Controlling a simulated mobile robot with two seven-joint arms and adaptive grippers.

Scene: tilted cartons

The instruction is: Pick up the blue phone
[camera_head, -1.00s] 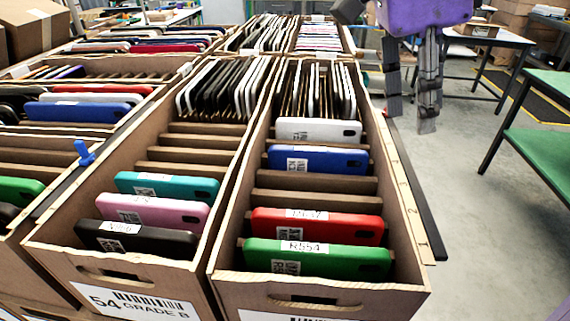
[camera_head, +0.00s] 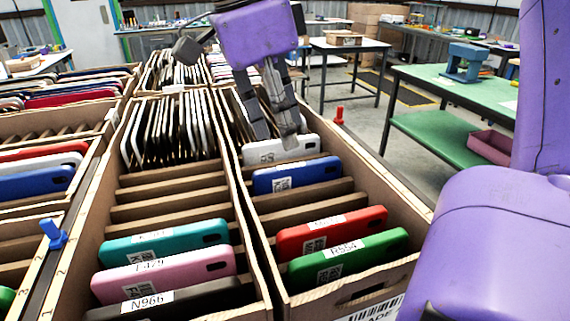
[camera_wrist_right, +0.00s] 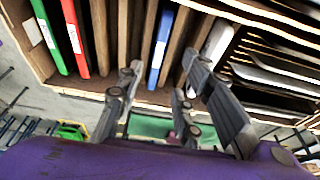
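The blue phone (camera_head: 297,175) stands on edge in a slotted carton (camera_head: 405,195), with a white label on its top edge. A white phone (camera_head: 262,152) stands just behind it. My right gripper (camera_head: 277,138) is above the carton, fingers pointing down and apart, with nothing between them. Its fingertips overlap the white phone in the head view, close behind the blue one; their height above it is hard to tell. In the right wrist view the blue phone (camera_wrist_right: 157,52) shows beyond the gap between the open fingers (camera_wrist_right: 165,78). My left gripper is not in view.
Red (camera_head: 330,232) and green (camera_head: 350,257) phones stand nearer in the same carton, with empty slots before the blue phone. The neighbouring carton holds teal (camera_head: 163,242) and pink (camera_head: 165,275) phones. A green bench (camera_head: 455,100) stands right.

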